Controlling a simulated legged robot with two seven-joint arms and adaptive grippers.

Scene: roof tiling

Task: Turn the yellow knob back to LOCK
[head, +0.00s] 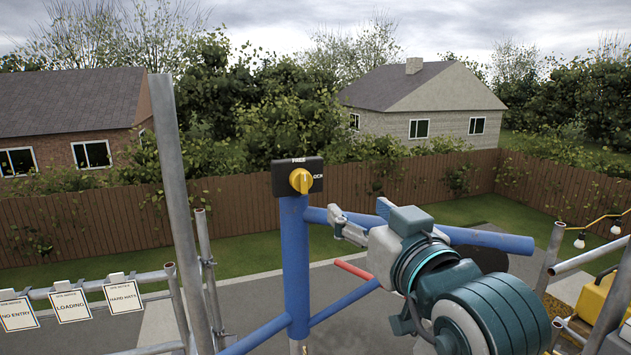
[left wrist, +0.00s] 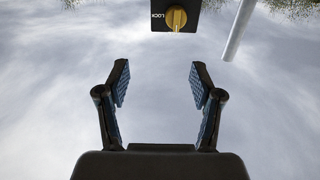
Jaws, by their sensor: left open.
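The yellow knob (head: 301,180) sits on a black box (head: 282,180) on top of a blue post. FREE is printed above the knob and LOCK at its right, partly covered. The knob's ridge looks upright, in line with FREE rather than LOCK. In the left wrist view, which is upside down, the knob (left wrist: 176,18) is at the top edge with LOCK beside it. My left gripper (head: 360,213) is open and empty, to the right of the knob and lower in the picture, apart from it. The left fingers (left wrist: 158,85) spread below the knob in the wrist view. My right gripper is out of view.
Blue rails (head: 343,302) join the post (head: 296,265) below the box. A grey scaffold pole (head: 175,190) stands to the left, with white signs (head: 70,305) on a rail. A yellow object (head: 592,300) is at the far right. The space around the knob's front looks clear.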

